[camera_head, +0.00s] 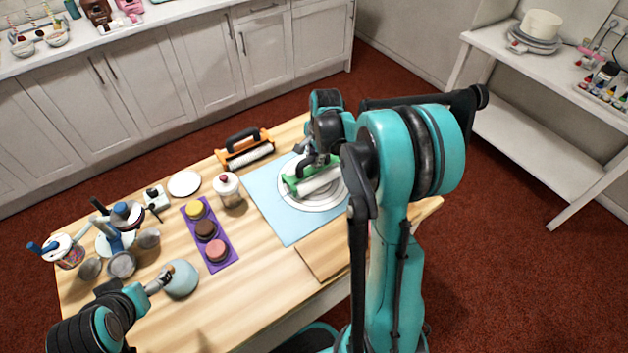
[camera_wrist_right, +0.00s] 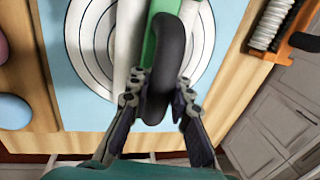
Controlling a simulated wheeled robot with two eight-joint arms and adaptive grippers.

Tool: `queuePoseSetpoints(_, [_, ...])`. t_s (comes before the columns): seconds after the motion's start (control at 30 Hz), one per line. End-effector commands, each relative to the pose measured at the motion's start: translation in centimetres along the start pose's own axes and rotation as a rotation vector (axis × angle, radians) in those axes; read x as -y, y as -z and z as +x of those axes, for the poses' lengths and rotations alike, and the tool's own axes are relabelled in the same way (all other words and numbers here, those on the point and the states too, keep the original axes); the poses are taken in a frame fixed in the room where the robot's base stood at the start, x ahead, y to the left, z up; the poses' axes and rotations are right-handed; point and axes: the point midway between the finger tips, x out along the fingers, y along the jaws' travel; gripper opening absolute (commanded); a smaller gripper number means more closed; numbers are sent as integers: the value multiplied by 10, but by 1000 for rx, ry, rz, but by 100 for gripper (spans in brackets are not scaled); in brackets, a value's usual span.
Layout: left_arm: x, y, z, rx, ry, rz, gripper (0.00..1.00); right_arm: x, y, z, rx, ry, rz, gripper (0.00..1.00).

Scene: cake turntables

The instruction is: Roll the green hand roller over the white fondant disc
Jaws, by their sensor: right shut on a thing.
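The green hand roller (camera_head: 294,184) has a white barrel and a black handle. It lies over the white disc (camera_head: 340,199), which shows grey rings, on a light blue mat (camera_head: 267,197). My right gripper (camera_head: 322,160) is shut on the roller's handle. In the right wrist view, the gripper (camera_wrist_right: 160,92) has a finger on each side of the black handle; the green frame (camera_wrist_right: 150,45) and white barrel (camera_wrist_right: 122,50) cross the ringed disc (camera_wrist_right: 88,45). I cannot tell whether the barrel touches it. My left gripper (camera_head: 150,288) is at the lower left; its fingertips are unclear.
An orange roller (camera_head: 262,137) lies behind the mat. A wooden board (camera_head: 325,257) lies in front. Bowls and tool pots crowd the far left. The front middle of the table is clear.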

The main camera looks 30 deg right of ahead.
Motion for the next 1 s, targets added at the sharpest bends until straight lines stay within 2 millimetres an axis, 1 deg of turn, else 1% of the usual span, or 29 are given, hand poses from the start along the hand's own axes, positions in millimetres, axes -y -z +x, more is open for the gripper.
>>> queuePoseSetpoints(0.2, [0,0,0,0,0,0,84,1,0,0,-1,2,0,0])
queuePoseSetpoints(0.33, [0,2,-2,0,0,0,84,2,0,-3,-1,2,0,0])
queuePoseSetpoints(1.0, [0,20,-28,0,0,0,84,10,0,-45,-1,3,1,0])
